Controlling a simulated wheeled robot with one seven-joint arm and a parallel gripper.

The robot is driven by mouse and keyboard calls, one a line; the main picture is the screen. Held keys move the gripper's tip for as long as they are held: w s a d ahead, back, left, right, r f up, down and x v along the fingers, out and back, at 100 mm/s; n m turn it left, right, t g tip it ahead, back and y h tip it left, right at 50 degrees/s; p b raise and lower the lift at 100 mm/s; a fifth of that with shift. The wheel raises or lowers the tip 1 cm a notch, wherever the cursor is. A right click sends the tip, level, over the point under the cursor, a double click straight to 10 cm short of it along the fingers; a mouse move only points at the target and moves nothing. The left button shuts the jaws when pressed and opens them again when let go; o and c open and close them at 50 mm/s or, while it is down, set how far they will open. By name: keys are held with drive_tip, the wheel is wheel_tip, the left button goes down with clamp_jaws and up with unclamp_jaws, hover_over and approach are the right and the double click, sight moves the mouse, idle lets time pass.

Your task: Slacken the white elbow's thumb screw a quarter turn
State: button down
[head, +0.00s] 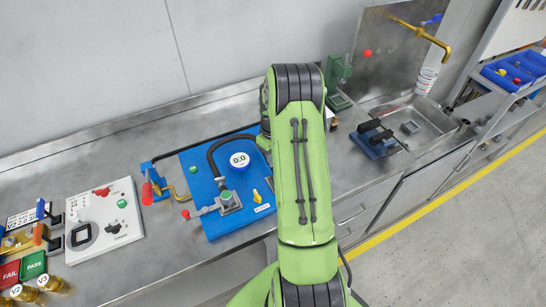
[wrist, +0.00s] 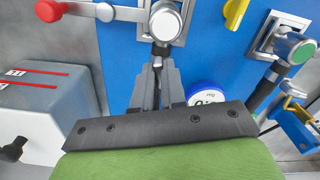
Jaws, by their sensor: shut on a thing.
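The white-capped elbow (wrist: 166,22) is at the top middle of the wrist view, on the blue panel (wrist: 115,45). Its thumb screw (wrist: 161,48) is a dark piece just below the cap. My gripper (wrist: 159,66) reaches up to it with its jaws shut on the screw; the fingers hide most of it. In the head view my green arm covers both the gripper and this elbow. A second, green-capped elbow (wrist: 296,48) with a black hose stands to the right in the wrist view; it also shows in the head view (head: 228,198).
A red-ball lever (wrist: 50,10) extends left of the white elbow. A yellow handle (wrist: 235,12) and a round gauge (wrist: 207,95) are close on the right. A grey box (wrist: 45,105) stands left of the panel.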

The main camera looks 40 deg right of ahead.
drive_tip(key=n+b, duration=0.2)
drive_tip(key=n, duration=0.4)
drive_tip(key=shift+n, duration=0.3)
drive_tip(key=n+b, duration=0.2)
drive_tip(key=n, duration=0.4)
drive_tip(key=shift+n, duration=0.4)
drive_tip(key=c, duration=1.2)
unclamp_jaws()
wheel_tip(320, 180, up, 16)
drive_tip(key=shift+f+p, duration=0.1)
drive_tip(key=shift+p, duration=0.85)
